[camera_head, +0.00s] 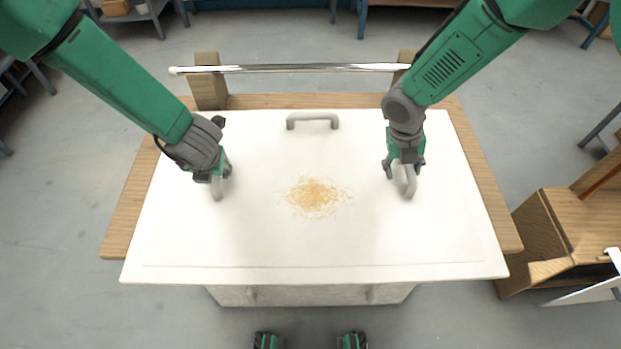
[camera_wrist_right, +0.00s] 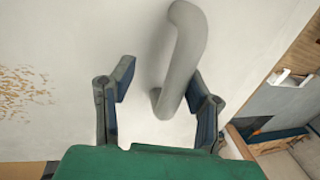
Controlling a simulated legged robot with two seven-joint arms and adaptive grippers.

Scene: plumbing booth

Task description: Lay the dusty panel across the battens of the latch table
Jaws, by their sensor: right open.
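The dusty panel (camera_head: 260,245) is a broad white sheet with a scatter of yellowish dust (camera_head: 316,196) near its middle. It lies over the wooden latch table (camera_head: 125,225), whose wood shows at the back, left and right. Whether it rests on the battens is hidden. My right gripper (camera_head: 405,168) is at the right grey handle (camera_head: 409,184). In the right wrist view the open fingers (camera_wrist_right: 162,85) stand either side of this handle (camera_wrist_right: 184,60), with a gap at the left finger. My left gripper (camera_head: 220,168) is at the left handle (camera_head: 217,190); its finger opening is unclear.
A third grey handle (camera_head: 312,121) is at the panel's back. Behind it a shiny metal bar (camera_head: 300,69) spans two wooden posts (camera_head: 208,82). A wooden unit (camera_head: 565,230) stands close at the right. A pale box-like base (camera_head: 310,295) shows below the front edge. Floor at left is clear.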

